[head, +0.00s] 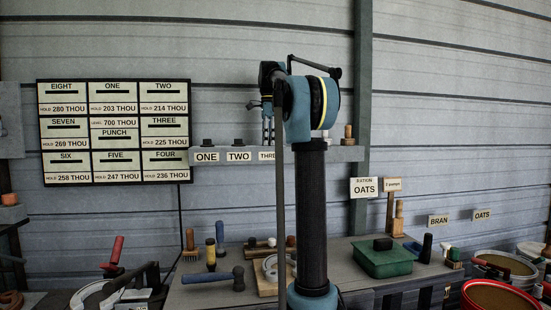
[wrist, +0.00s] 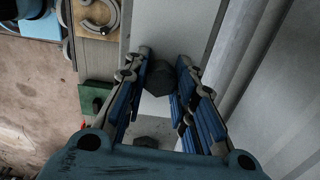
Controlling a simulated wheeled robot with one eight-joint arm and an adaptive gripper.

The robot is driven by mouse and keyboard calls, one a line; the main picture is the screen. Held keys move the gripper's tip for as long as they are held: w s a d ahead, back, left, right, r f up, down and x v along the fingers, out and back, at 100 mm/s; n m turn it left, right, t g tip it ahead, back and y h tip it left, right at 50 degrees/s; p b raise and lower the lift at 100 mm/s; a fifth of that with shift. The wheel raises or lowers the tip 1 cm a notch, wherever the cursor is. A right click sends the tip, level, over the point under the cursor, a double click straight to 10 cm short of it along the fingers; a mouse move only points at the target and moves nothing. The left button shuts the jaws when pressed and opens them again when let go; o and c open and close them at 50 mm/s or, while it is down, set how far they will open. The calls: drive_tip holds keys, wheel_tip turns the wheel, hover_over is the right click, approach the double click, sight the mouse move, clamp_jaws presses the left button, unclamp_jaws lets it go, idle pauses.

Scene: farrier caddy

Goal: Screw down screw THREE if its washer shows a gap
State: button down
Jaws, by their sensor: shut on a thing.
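My gripper (head: 268,142) points down at the shelf above the label THREE (head: 266,156). In the wrist view its blue fingers (wrist: 165,70) are shut on a dark hexagonal screw head (wrist: 160,76), which by the label is screw THREE. The fingers hide this screw in the head view. Its washer, and any gap there, cannot be made out. Screw ONE (head: 207,143) and screw TWO (head: 238,142) show as black heads above their labels. Another dark head (wrist: 150,142) shows low in the wrist view. A board (head: 115,132) carries printed cards; the THREE card reads "HOLD 225 THOU".
My arm hides the shelf's middle right. The shelf (head: 222,155) is against the ribbed wall, beside a post (head: 363,90). The bench below holds a blue hammer (head: 222,280), brushes and a green box (head: 383,258). Buckets (head: 503,263) stand at right.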

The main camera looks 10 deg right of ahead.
drive_tip(key=m, duration=0.5)
drive_tip(key=shift+a+m, duration=0.1)
drive_tip(key=shift+m, duration=0.2)
drive_tip(key=shift+f+m, duration=0.1)
drive_tip(key=shift+m, duration=1)
drive_tip(key=m, duration=0.3)
drive_tip(key=shift+m, duration=0.4)
drive_tip(key=c, duration=1.5)
unclamp_jaws()
drive_tip(key=shift+r, duration=2.5)
